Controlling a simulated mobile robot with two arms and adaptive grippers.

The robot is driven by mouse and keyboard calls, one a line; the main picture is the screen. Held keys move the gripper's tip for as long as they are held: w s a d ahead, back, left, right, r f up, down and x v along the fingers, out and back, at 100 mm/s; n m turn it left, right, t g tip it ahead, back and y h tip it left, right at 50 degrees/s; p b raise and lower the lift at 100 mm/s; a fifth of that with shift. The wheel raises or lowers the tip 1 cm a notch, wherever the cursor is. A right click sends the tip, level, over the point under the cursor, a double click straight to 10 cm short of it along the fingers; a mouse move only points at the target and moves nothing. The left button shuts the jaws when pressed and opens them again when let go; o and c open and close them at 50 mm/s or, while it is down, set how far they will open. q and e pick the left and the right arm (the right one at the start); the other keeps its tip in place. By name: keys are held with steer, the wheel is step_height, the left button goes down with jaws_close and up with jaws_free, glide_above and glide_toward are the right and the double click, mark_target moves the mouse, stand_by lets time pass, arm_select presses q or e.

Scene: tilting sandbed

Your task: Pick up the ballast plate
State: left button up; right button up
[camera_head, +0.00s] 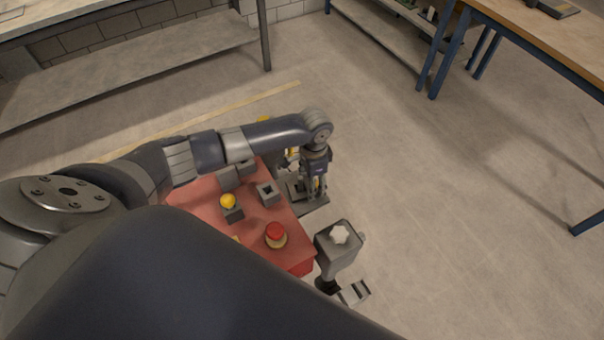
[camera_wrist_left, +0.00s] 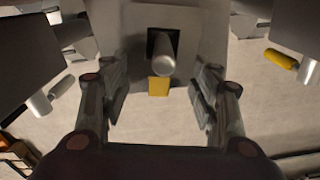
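My left gripper (camera_head: 314,190) is at the far right edge of a red-topped unit, pointing down over a dark grey plate-like part (camera_head: 313,207). In the left wrist view, my left gripper (camera_wrist_left: 160,100) is open, its two fingers apart with nothing clearly between them. Just beyond the fingertips is a grey plate (camera_wrist_left: 200,18) with a dark square opening, a grey cylinder (camera_wrist_left: 163,52) and a small yellow block (camera_wrist_left: 158,86). This may be the ballast plate; I cannot tell for sure. My right gripper is not seen.
The red top (camera_head: 205,205) carries a yellow knob (camera_head: 228,201), a grey block with a square hole (camera_head: 268,193) and a red button (camera_head: 276,233). A grey box with a white knob (camera_head: 339,237) stands at its near right corner. Open floor lies to the right, before a workbench (camera_head: 545,35).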

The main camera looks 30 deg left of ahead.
arm_select(q)
steer(key=shift+r, duration=0.2)
step_height(320, 180, up, 18)
steer(key=p, duration=0.8)
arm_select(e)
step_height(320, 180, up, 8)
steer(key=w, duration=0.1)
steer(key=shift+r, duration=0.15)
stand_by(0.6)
arm_select(q)
steer(key=shift+f, duration=0.1)
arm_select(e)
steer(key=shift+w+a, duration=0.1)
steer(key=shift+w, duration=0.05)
